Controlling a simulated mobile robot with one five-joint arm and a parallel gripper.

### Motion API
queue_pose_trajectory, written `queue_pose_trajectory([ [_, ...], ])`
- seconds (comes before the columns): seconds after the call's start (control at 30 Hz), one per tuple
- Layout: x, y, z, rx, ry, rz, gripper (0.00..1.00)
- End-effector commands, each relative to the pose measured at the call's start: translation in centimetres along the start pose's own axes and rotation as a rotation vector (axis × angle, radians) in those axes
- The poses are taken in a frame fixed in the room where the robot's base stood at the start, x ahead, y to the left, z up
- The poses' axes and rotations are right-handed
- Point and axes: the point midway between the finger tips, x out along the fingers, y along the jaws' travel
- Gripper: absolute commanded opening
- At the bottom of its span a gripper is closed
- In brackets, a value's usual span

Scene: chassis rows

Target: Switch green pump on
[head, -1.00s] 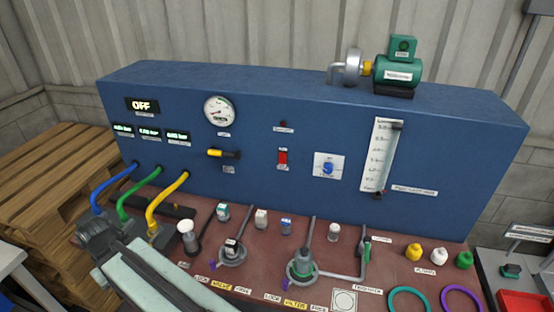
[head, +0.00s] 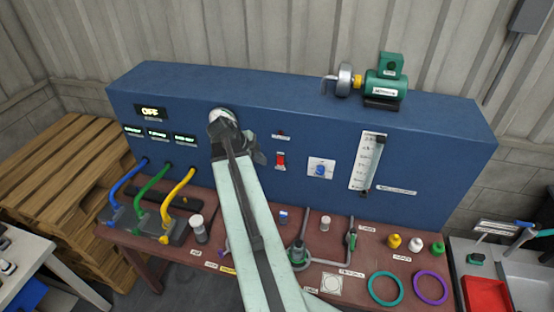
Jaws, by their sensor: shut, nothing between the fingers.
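The green pump (head: 386,84) sits on top of the blue panel (head: 440,150) at the right. A red switch (head: 281,160) is on the panel front, left of a white plate with a blue knob (head: 320,169). A display (head: 151,113) at the panel's upper left reads OFF. My gripper (head: 262,158) is shut and empty, in front of the panel just left of the red switch. I cannot tell whether it touches the panel. My arm covers most of the round gauge (head: 222,113) and hides the yellow-handled valve.
Blue, green and yellow hoses (head: 178,190) curve down from the panel's left. A clear flow tube (head: 368,160) is at the right. Small bottles (head: 394,241) and teal and purple rings (head: 430,287) lie on the bench. Wooden pallets (head: 70,165) stand left.

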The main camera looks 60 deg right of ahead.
Motion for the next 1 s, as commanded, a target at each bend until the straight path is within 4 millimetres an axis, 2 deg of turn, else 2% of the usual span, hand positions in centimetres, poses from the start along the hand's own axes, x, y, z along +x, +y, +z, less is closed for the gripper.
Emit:
queue_pose_trajectory([
  [0.17, 0.3, 0.1, 0.1, -0.002, -0.001, 0.001, 0.00],
  [0.27, 1.6, 0.2, 0.3, -0.001, -0.001, 0.001, 0.00],
  [0.7, 11.1, 0.4, 0.5, -0.001, -0.001, 0.001, 0.00],
  [0.8, 11.3, -1.8, 0.3, -0.002, -0.001, 0.002, 0.00],
  [1.0, 12.2, -3.2, 0.3, -0.002, -0.001, 0.002, 0.00],
])
